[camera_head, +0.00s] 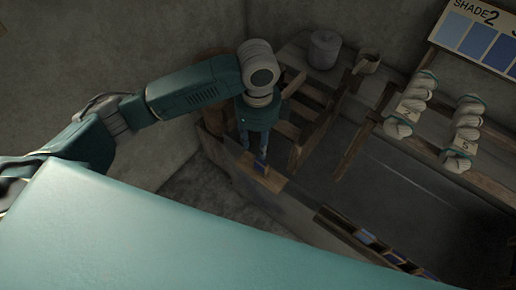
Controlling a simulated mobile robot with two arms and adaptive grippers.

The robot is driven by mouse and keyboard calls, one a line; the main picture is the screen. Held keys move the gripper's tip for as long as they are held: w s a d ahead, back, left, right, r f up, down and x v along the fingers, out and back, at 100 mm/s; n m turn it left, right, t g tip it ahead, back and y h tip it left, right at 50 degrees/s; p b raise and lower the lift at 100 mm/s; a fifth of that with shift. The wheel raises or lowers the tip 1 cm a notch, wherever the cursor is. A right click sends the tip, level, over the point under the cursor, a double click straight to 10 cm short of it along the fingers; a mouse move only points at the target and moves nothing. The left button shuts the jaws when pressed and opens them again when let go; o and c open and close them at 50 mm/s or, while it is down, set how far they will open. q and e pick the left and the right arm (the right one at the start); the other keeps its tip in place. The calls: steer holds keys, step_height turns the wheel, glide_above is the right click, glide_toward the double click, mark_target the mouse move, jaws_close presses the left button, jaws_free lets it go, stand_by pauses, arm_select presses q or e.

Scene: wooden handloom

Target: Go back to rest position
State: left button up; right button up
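My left arm comes in from the left, and its teal gripper (254,150) points down at the left end of the wooden loom frame (297,128). Its two fingers look spread apart. A small dark blue piece (261,163) lies by the fingertips on a light wooden block or ledge (258,177). The fingers do not appear closed on it, though the view is dark and small there. My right gripper is not in view.
A grey spool (324,49) and a small brown cup (367,64) stand at the back. Pale yarn skeins (411,104) hang on the right, below a blue "SHADE 2" chart (478,35). A slotted wooden rack (371,243) with blue pieces lies in front. Walls close in behind.

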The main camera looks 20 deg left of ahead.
arm_select(q)
steer(key=shift+r, duration=0.3)
